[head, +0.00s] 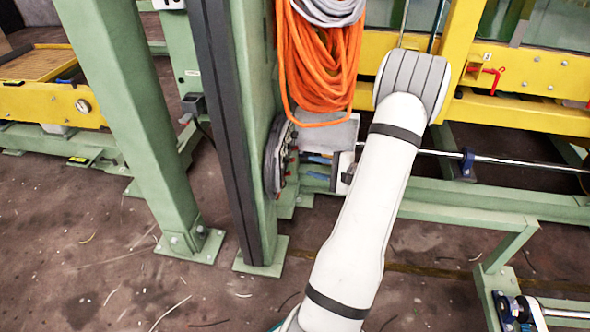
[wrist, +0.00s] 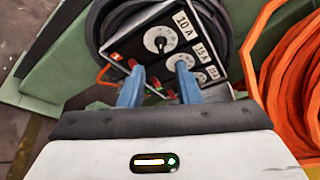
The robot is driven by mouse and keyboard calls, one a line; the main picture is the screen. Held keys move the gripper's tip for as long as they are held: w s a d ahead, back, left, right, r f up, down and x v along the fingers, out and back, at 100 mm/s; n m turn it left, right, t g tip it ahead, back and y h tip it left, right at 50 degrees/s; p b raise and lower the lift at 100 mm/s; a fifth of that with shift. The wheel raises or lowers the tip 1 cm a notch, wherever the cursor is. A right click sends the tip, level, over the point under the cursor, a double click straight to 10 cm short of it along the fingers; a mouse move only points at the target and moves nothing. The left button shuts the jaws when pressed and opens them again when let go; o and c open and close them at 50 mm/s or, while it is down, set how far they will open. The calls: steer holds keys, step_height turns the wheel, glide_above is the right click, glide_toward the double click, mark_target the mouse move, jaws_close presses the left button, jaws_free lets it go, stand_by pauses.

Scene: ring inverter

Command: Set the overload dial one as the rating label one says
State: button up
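In the wrist view a dark panel (wrist: 125,42) carries round white dials in a row, each with a white rating label beside it. The dial nearest the upper end (wrist: 158,39) has a dark centre knob and sits by a label reading "10 A" (wrist: 185,24). A second dial (wrist: 179,58) is partly hidden by my right finger; its label (wrist: 203,51) is hard to read. A third, smaller label (wrist: 213,72) lies below. My gripper (wrist: 158,69) is open, its blue fingers apart and empty in front of the panel. Its fingers also show in the head view (head: 317,168).
Orange cable coils (head: 318,62) hang just above and right of my gripper in the head view. A dark cable loop (wrist: 222,25) surrounds the panel. Green posts (head: 135,110) stand at left. Red knobs (wrist: 135,66) sit on the panel's left edge.

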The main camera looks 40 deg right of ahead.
mark_target(287, 160)
steer(key=b+x, duration=0.2)
steer(key=x, duration=0.5)
steer(key=shift+w, duration=0.2)
steer(key=shift+d+f, duration=0.1)
steer(key=shift+d, duration=0.05)
steer(key=shift+c, duration=0.3)
jaws_close()
